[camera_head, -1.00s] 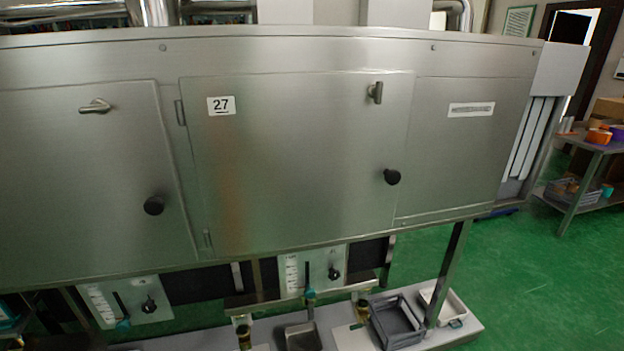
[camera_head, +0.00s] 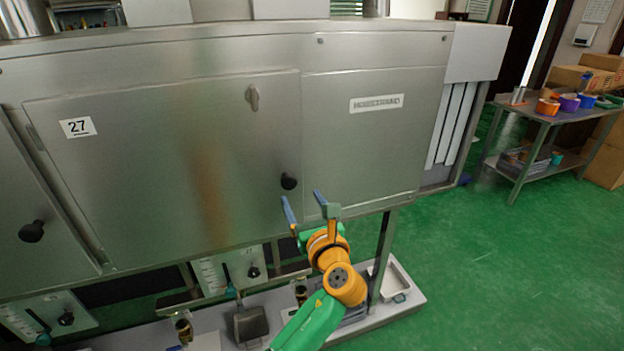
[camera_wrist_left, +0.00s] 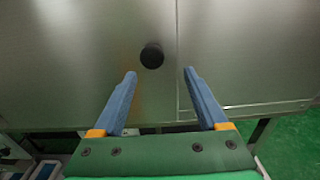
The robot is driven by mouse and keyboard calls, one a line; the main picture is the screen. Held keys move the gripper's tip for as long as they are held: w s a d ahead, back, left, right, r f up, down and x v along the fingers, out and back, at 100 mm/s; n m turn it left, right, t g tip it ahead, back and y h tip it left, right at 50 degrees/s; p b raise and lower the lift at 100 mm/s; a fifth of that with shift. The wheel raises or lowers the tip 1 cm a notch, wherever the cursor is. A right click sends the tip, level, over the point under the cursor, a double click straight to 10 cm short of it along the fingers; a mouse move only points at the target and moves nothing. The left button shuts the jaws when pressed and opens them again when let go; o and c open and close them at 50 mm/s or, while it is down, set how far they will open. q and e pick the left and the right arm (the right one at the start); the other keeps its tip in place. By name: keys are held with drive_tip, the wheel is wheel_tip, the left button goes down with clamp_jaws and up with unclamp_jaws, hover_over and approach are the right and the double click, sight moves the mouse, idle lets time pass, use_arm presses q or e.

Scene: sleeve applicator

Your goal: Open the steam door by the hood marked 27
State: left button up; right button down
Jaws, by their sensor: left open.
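The steel steam door (camera_head: 160,170) marked 27 is closed, with its number label (camera_head: 77,127) at the upper left. My left gripper (camera_head: 304,198) is open and empty, just below and right of the knob. In the left wrist view its blue fingers (camera_wrist_left: 158,74) spread apart, with the knob beyond the tips and between them. My right gripper is not in view.
A fixed steel panel (camera_head: 365,150) adjoins the door on the right. Another door with a black knob (camera_head: 31,231) is at left. Valve gauges and a low shelf with trays (camera_head: 398,280) lie below.

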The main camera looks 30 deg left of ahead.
sight(290, 184)
use_arm(q)
drive_tip(key=w+a, duration=0.1)
drive_tip(key=a, duration=0.1)
drive_tip(key=w+a, duration=0.1)
drive_tip(key=a, duration=0.1)
drive_tip(key=w+a+r, duration=0.1)
drive_tip(key=a, duration=0.1)
drive_tip(key=shift+w+p, duration=0.15)
drive_tip(key=shift+p, duration=0.25)
drive_tip(key=shift+w+a+f, duration=0.1)
drive_tip(key=shift+w+a, duration=0.05)
drive_tip(key=shift+w, duration=0.15)
clamp_jaws()
idle(0.6)
